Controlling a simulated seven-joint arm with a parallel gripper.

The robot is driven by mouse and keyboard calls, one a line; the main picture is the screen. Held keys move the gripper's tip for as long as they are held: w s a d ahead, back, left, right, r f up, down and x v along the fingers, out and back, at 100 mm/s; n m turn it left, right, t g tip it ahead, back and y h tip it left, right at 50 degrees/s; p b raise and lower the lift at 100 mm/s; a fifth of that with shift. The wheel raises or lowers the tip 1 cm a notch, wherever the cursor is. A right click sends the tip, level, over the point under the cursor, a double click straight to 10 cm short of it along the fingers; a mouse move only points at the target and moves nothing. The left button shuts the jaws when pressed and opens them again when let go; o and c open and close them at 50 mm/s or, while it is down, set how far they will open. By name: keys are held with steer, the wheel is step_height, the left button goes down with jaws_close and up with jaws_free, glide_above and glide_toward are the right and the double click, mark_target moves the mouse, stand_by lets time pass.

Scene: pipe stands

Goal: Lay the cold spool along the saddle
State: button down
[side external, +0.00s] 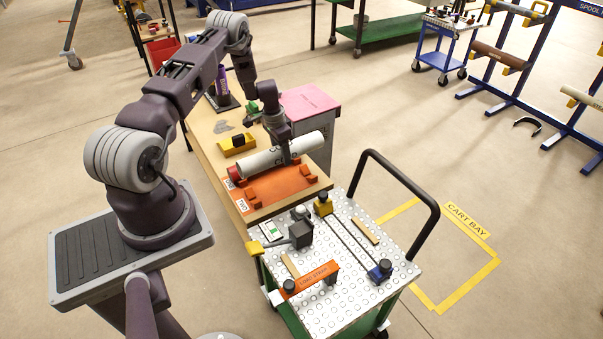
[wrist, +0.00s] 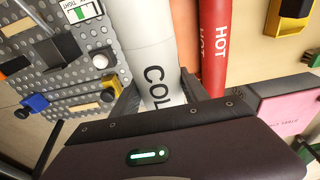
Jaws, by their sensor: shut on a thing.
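The cold spool (side external: 265,158) is a white pipe with dark lettering. My gripper (side external: 288,158) is shut on it near its right end in the side view. In the wrist view the cold spool (wrist: 152,45) runs between my two fingers (wrist: 160,98), with "COL" readable and the rest covered. It lies over or just behind an orange plate with raised blocks (side external: 280,187), which looks like the saddle. I cannot tell whether the spool touches anything below it. A red spool marked "HOT" (wrist: 214,45) lies beside it, roughly parallel; a red end (side external: 233,172) shows in the side view.
A cart with a perforated metal top (side external: 345,285) stands at the bench's near end, carrying clamps, blocks and a black push handle (side external: 405,185). A pink-topped box (side external: 308,101) stands beside the bench.

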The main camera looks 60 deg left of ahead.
steer(key=shift+a, duration=0.45)
steer(key=shift+s+f, duration=0.1)
steer(key=shift+f, duration=6)
steer(key=shift+f, duration=0.4)
steer(key=shift+c, duration=2.4)
jaws_free()
step_height(320, 180, up, 7)
steer(key=shift+s+r, duration=0.2)
steer(key=shift+s, duration=0.25)
